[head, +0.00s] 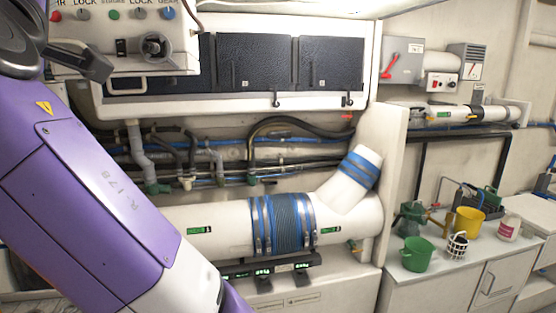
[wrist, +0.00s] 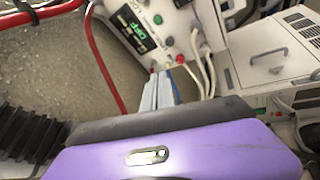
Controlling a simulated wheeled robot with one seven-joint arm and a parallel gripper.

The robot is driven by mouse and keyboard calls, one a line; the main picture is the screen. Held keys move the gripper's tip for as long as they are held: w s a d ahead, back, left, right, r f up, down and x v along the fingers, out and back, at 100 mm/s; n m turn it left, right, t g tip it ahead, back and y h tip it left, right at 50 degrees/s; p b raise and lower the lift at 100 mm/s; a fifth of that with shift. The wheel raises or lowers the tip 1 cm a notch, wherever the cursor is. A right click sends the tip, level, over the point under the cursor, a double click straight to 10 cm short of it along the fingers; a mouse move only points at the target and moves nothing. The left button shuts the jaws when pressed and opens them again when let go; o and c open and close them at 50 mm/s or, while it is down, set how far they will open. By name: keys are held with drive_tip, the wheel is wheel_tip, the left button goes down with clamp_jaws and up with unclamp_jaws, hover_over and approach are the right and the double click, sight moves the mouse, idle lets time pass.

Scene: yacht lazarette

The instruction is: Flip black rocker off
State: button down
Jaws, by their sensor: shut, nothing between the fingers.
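A light control panel (wrist: 150,30) fills the top middle of the wrist view. It carries a dark plate (wrist: 136,31) with green lettering, small black controls (wrist: 168,40) and a red button (wrist: 181,59). I cannot tell for certain which of these is the black rocker. My gripper (wrist: 163,73) is shut and empty, its grey fingers pointing toward the panel's lower edge. I cannot tell whether the fingertips touch anything. In the head view my purple arm crosses the left side and the gripper is out of sight.
Red hose (wrist: 104,55) and white cables (wrist: 198,55) run close to the fingers, with a vented white box (wrist: 283,50) at right. In the head view, a wide white pipe (head: 215,225) with a blue sleeve crosses the middle, and a counter with a green bucket (head: 417,254) stands right.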

drive_tip(key=d+f+m+g+y, duration=0.1)
drive_tip(key=d+f+m+y, duration=0.15)
drive_tip(key=f, duration=0.85)
drive_tip(key=d+f+m+y, duration=0.15)
drive_tip(key=d+f, duration=0.25)
drive_tip(key=f, duration=0.6)
drive_tip(key=s+d+f+m+t+h+b, duration=0.1)
drive_tip(key=s+d+f+m+h, duration=0.2)
drive_tip(key=d+f, duration=0.6)
drive_tip(key=s+d+f+m+b, duration=0.15)
drive_tip(key=d+f+m, duration=0.25)
drive_tip(key=d+f, duration=0.5)
drive_tip(key=s+d+f+m+h, duration=0.6)
drive_tip(key=s+d+f+m, duration=0.1)
drive_tip(key=s+d+f, duration=0.7)
drive_tip(key=s+d+f+m+g+h, duration=0.1)
drive_tip(key=s+d+f+h, duration=0.1)
drive_tip(key=s+d+f, duration=0.2)
drive_tip(key=s+d+f+g+h+b, duration=0.1)
drive_tip(key=s+d+f, duration=0.3)
drive_tip(key=s, duration=0.5)
drive_tip(key=s+d+f+m+g+h, duration=0.1)
drive_tip(key=s+d+f+g+h, duration=0.1)
drive_tip(key=s+d+f, duration=0.2)
drive_tip(key=s, duration=0.2)
drive_tip(key=shift+s+d+m+h+b, duration=0.2)
drive_tip(key=shift+s+m+h+b, duration=0.1)
drive_tip(key=shift+s+b, duration=0.1)
